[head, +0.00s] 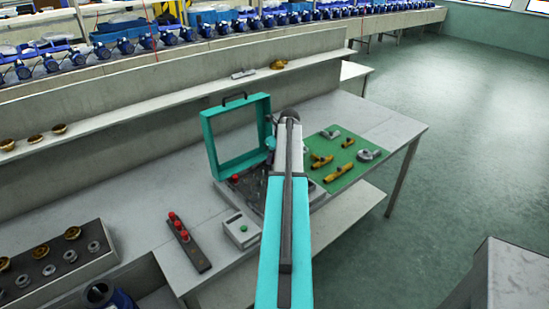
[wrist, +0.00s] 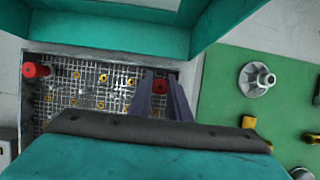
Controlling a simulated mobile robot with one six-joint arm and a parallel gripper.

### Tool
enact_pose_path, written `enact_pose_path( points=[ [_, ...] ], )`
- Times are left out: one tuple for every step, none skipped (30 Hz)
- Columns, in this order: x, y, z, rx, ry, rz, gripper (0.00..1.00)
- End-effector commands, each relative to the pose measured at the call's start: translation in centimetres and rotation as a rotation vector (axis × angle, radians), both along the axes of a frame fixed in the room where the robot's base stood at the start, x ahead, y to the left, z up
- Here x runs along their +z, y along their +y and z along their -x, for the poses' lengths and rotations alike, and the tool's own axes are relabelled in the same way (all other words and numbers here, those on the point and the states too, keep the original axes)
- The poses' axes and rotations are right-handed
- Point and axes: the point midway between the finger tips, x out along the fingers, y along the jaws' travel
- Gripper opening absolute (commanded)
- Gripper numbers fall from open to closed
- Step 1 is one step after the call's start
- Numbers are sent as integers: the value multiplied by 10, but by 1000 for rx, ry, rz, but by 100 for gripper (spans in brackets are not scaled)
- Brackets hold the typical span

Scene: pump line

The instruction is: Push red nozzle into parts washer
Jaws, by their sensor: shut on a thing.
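The parts washer shows in the head view with its teal lid (head: 208,140) standing open. In the wrist view its mesh basket (wrist: 85,108) lies below me, holding several small brass-coloured pieces. My gripper (wrist: 162,82) is over the basket's right part, its dark fingers shut on a red nozzle (wrist: 160,87) with a dark centre. I cannot tell whether the nozzle touches the mesh. Another red piece (wrist: 36,70) is at the basket's left edge.
A green mat (head: 345,160) with brass fittings and a grey flanged part (wrist: 256,79) lies right of the washer. A dark strip with red knobs (head: 187,240) and a pale box (head: 241,230) are at the bench front. The open lid rises behind the basket.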

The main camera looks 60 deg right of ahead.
Motion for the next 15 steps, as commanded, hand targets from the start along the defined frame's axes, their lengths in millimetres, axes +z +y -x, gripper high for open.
enact_pose_path(
  points=[
    [-1,0,0,0,0,0,0],
    [-1,0,0,0,0,0,0],
    [-1,0,0,0,0,0,0],
    [-1,0,0,0,0,0,0],
    [-2,0,0,0,0,0,0],
    [-2,0,0,0,0,0,0],
    [-2,0,0,0,0,0,0],
    [-3,0,0,0,0,0,0],
    [-3,0,0,0,0,0,0],
    [-3,0,0,0,0,0,0],
    [-3,0,0,0,0,0,0],
    [-4,0,0,0,0,0,0],
    [-4,0,0,0,0,0,0],
    [-5,0,0,0,0,0,0],
    [-5,0,0,0,0,0,20]
  ],
)
